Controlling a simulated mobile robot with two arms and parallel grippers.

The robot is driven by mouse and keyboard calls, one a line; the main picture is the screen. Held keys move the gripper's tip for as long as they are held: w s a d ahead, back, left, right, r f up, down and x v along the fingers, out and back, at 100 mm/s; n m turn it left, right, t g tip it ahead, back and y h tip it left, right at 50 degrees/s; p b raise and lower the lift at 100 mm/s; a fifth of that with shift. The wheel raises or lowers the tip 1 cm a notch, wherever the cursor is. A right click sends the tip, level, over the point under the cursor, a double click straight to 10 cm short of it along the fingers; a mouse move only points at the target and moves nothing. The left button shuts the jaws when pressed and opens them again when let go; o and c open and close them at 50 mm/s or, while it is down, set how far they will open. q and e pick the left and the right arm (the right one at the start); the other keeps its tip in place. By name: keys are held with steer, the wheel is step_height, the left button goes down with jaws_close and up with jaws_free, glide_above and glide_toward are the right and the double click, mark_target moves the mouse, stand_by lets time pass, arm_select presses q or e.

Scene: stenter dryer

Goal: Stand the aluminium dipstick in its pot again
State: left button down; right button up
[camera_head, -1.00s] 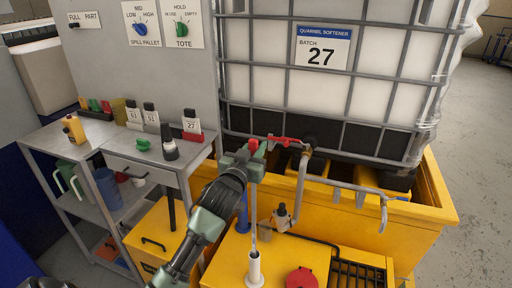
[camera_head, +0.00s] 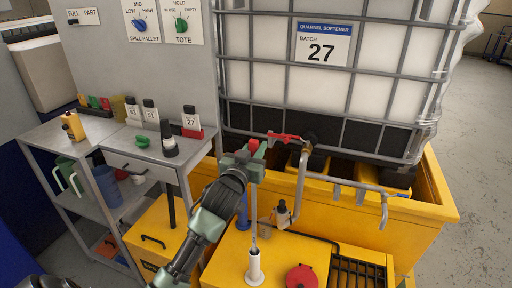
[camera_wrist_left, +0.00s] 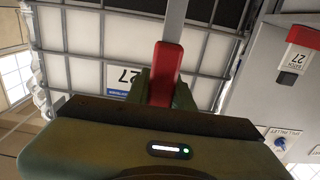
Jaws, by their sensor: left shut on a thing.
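The aluminium dipstick is a thin grey rod (camera_head: 253,212) with a red grip at its upper end. My left gripper (camera_head: 246,160) is shut on the red grip, which shows between the fingers in the left wrist view (camera_wrist_left: 163,75). The rod hangs about upright below the gripper. Its lower end meets the mouth of a slim white pot (camera_head: 254,269) on the yellow cabinet top. I cannot tell how far the end is inside. My right gripper is not in view.
A caged white tote (camera_head: 385,50) stands behind in a yellow spill pallet (camera_head: 425,225). A tap pipe with a red handle (camera_head: 286,137) is close to the right of my gripper. A red cap (camera_head: 300,277) is right of the pot. A grey trolley (camera_head: 100,150) stands left.

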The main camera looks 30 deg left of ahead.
arm_select(q)
steer(key=c, duration=1.1)
jaws_free()
steer(key=shift+c, duration=0.2)
steer(key=b+v, duration=0.1)
steer(key=v, duration=0.6)
steer(key=shift+s, duration=0.4)
steer(key=shift+d, duration=0.1)
